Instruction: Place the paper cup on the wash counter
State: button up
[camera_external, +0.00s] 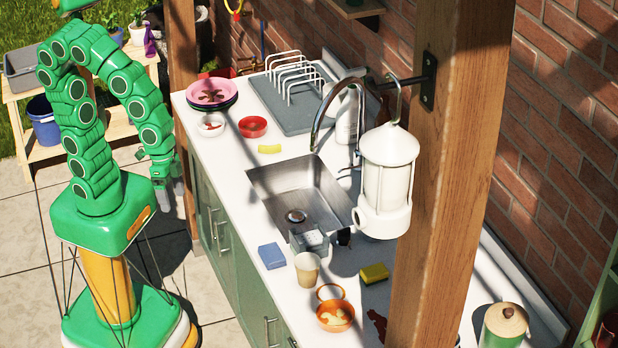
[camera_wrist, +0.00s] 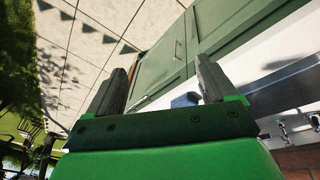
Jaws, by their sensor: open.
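A beige paper cup (camera_external: 307,269) stands upright on the white wash counter (camera_external: 225,155), in front of the sink's near corner. My gripper (camera_external: 168,195) hangs beside the counter's left end, to the left of the cup and well apart from it. In the wrist view the two grey fingers of my gripper (camera_wrist: 163,88) are spread with nothing between them that they hold. Green cabinet doors (camera_wrist: 185,50) and a blue block (camera_wrist: 186,100) on the counter show beyond the fingers. I cannot make out the cup in the wrist view.
A metal sink (camera_external: 300,190) with a grey container (camera_external: 309,239) at its edge is set in the counter. A blue sponge (camera_external: 271,256), yellow sponge (camera_external: 374,273) and orange bowl (camera_external: 335,315) lie near the cup.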

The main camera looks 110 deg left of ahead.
jog(key=s+a+r+g, duration=0.1)
jog(key=s+a+g, duration=0.1)
jog(key=s, duration=0.7)
jog(key=s+a+r+g+y, duration=0.1)
jog(key=s+a+r+g, duration=0.1)
jog(key=s+a, duration=0.3)
jog(key=s, duration=0.4)
jog(key=shift+a+m, duration=0.2)
jog(key=shift+m, duration=0.2)
jog(key=shift+s+f, duration=0.1)
